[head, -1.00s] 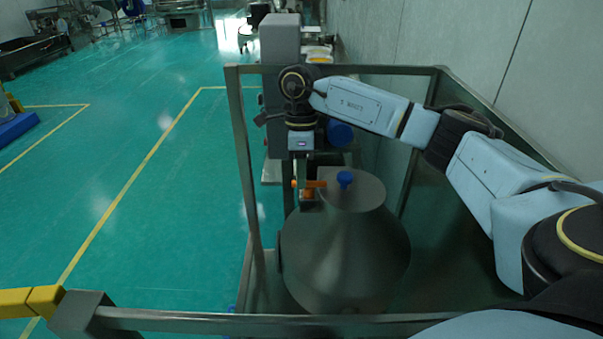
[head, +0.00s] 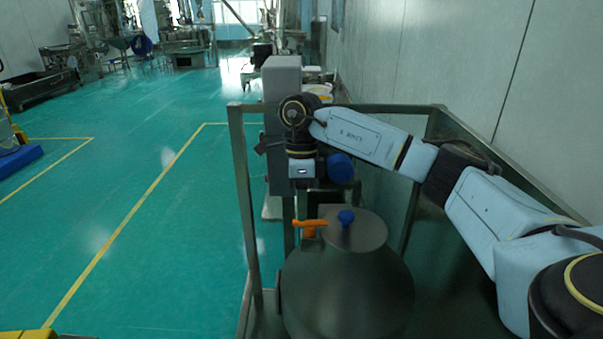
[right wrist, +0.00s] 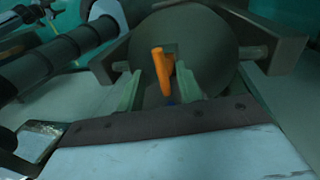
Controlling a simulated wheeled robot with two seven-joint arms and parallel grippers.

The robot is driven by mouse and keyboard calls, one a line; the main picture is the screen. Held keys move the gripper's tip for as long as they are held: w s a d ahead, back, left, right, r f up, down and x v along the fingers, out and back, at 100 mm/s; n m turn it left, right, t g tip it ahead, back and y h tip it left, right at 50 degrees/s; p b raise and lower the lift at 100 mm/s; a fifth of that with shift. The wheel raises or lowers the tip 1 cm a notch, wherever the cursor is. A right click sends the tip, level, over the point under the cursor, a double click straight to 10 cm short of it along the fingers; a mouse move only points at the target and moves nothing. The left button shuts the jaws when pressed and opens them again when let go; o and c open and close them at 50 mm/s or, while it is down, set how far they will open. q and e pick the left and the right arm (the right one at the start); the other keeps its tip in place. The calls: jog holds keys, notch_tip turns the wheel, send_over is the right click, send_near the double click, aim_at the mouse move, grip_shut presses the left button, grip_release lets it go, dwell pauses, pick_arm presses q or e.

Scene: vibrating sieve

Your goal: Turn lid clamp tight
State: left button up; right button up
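The steel vessel (head: 350,290) stands inside a metal frame, with a round grey lid (head: 365,235) on top and a blue knob (head: 346,217) on the lid. The orange lid clamp (head: 311,223) is at the lid's left edge, its handle pointing sideways. My right gripper (head: 303,205) points down just above the clamp. In the right wrist view, the orange clamp (right wrist: 162,70) shows between the two pale fingers of my right gripper (right wrist: 158,80), which are apart with gaps beside the handle. My left gripper is out of view.
The metal frame's upright (head: 245,190) stands left of the vessel and its rail runs behind. A grey column (head: 281,80) stands behind the arm, and a blue cylinder (head: 340,168) is beside my wrist. Open green floor (head: 130,200) lies left.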

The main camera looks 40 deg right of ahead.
notch_tip(320, 180, up, 11)
jog(key=w+d, duration=0.1)
jog(key=shift+w+d+p, duration=0.2)
jog(key=shift+w+p, duration=0.15)
jog(key=shift+p, duration=0.1)
jog(key=shift+f, duration=0.1)
